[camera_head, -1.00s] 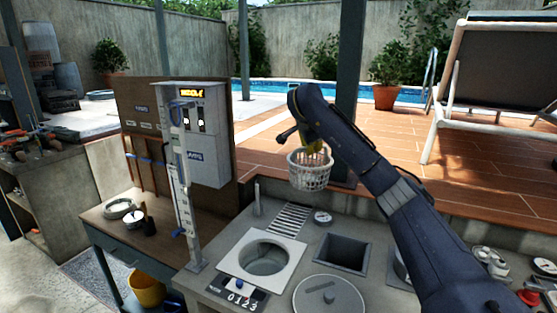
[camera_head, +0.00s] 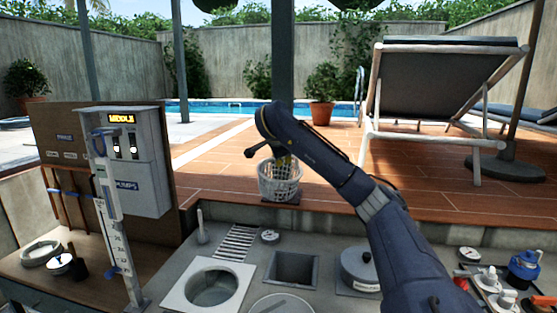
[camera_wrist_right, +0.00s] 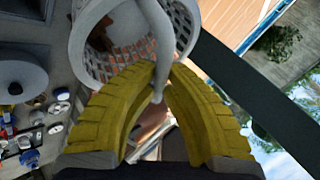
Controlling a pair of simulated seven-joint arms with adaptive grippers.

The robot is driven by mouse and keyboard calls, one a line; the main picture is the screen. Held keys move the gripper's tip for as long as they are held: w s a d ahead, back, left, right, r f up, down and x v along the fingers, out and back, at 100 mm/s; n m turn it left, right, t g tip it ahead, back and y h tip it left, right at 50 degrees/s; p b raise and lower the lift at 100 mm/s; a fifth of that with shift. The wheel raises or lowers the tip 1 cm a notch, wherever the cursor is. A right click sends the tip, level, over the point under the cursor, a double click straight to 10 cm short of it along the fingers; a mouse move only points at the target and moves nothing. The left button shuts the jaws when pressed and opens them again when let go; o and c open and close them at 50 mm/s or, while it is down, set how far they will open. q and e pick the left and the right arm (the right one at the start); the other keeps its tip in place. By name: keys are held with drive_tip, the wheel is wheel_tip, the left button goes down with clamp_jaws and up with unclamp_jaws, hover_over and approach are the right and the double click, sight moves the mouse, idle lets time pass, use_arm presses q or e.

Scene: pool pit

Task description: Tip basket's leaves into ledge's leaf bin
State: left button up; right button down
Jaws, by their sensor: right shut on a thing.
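The white lattice basket (camera_head: 280,181) hangs from my right gripper (camera_head: 284,160), upright or nearly so, in front of the tiled deck's edge. In the right wrist view, the yellow fingers of the right gripper (camera_wrist_right: 160,80) are closed on the handle of the basket (camera_wrist_right: 183,22). Dark brown bits show inside the basket, but I cannot tell clearly whether they are leaves. A square, dark-walled opening (camera_head: 292,268) in the grey ledge (camera_head: 232,270), likely the leaf bin, lies nearer than the basket and slightly right of it. My left gripper is not in view.
A round skimmer opening (camera_head: 212,288) and a slatted grate (camera_head: 236,242) lie left of the square opening. A lidded grey pot (camera_head: 360,268) stands right of it. A dark post (camera_head: 283,60) rises behind the basket. A pump panel (camera_head: 138,160) stands at left.

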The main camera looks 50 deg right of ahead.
drive_tip(key=s+a+f+m+t+h, duration=0.2)
drive_tip(key=s+m+t+h, duration=0.2)
drive_tip(key=s+t+h, duration=0.1)
drive_tip(key=s+a+f+m+t+h, duration=0.2)
drive_tip(key=s+m+t+h, duration=0.2)
drive_tip(key=s+h, duration=0.3)
drive_tip(key=shift+a+f+m+t+h, duration=0.15)
drive_tip(key=shift+f+m+t+h, duration=0.25)
drive_tip(key=shift+t, duration=0.5)
idle(0.7)
idle(0.8)
